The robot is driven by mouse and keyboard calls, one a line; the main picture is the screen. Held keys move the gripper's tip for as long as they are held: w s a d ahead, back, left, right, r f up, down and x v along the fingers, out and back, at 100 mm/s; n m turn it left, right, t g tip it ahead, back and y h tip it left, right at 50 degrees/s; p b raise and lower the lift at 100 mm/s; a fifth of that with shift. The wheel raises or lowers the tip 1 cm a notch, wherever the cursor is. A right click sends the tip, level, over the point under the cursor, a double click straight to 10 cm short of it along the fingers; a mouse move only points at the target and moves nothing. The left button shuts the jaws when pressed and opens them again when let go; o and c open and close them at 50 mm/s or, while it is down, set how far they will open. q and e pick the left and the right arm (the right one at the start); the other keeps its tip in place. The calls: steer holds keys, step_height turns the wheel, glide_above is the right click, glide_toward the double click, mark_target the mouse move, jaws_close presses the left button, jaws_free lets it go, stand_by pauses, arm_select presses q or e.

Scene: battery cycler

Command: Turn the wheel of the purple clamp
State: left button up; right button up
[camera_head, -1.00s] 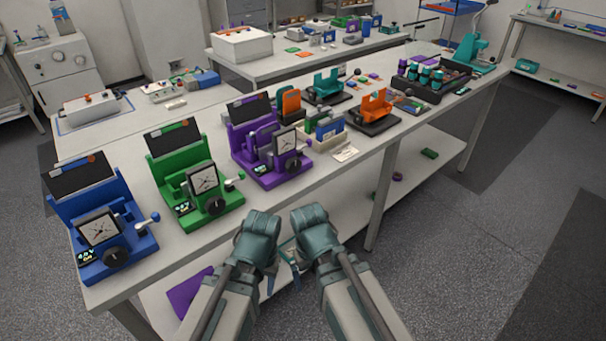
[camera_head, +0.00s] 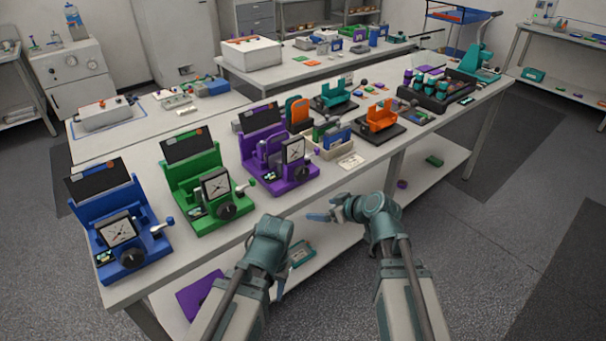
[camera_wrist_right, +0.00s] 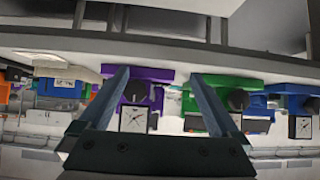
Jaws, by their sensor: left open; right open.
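The purple clamp (camera_head: 262,165) stands on the bench between the green clamp and a beige holder. It has a square dial face (camera_head: 293,150) and a dark round wheel (camera_head: 298,174) low on its front. My right gripper (camera_head: 322,215) is open and empty, in front of the bench edge, apart from the clamp and to its lower right. In the right wrist view, which is upside down, the purple clamp (camera_wrist_right: 150,74) and its wheel (camera_wrist_right: 136,91) show near the left finger of the open gripper (camera_wrist_right: 158,74). My left gripper (camera_head: 279,288) hangs low before the bench; its fingers are mostly hidden.
A green clamp (camera_head: 190,185) and a blue clamp (camera_head: 110,210) of similar build stand to the left. A beige holder (camera_head: 334,148) with coloured pieces and an orange device (camera_head: 381,116) stand to the right. The bench has a lower shelf (camera_head: 340,235) with a few items.

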mark_target(303, 174)
steer(key=w+d+r+n+t, duration=0.1)
steer(key=w+r+t, duration=0.2)
steer(key=w+r, duration=0.15)
steer(key=shift+y, duration=0.4)
steer(key=b+x, duration=0.1)
steer(key=x, duration=0.3)
steer(key=b+x, duration=0.2)
steer(key=x, duration=0.3)
steer(key=b+x, duration=0.2)
steer(key=x, duration=0.2)
steer(key=shift+w+a+r, duration=0.1)
steer(key=shift+w+r, duration=0.2)
steer(key=shift+r, duration=0.05)
steer(key=c, duration=1.4)
